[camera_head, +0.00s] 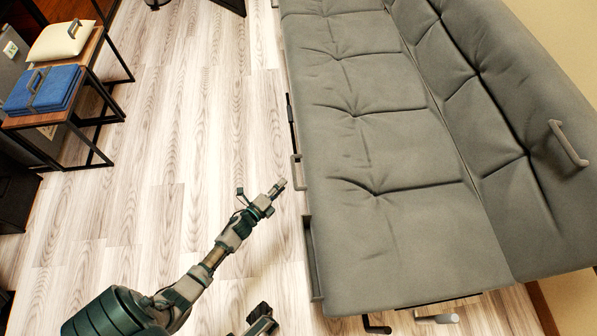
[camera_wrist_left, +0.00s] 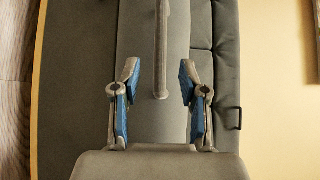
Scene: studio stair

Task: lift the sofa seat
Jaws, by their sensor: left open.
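The grey tufted sofa seat (camera_head: 385,150) fills the middle right of the head view, lying flat beside the backrest. A slim handle (camera_head: 296,172) sits at the seat's front edge. My left gripper (camera_head: 278,187) is just left of that edge, apart from the handle. In the left wrist view my left gripper (camera_wrist_left: 160,82) is open and empty, its blue-padded fingers spread. A grey bar handle (camera_wrist_left: 162,50) runs between and beyond the fingertips, not gripped. A dark piece (camera_head: 262,320) at the bottom of the head view looks like my right gripper; its jaws are unclear.
The sofa backrest (camera_head: 490,100) carries another handle (camera_head: 568,143) and stands near the wall. The wooden floor (camera_head: 180,130) between table and sofa is clear.

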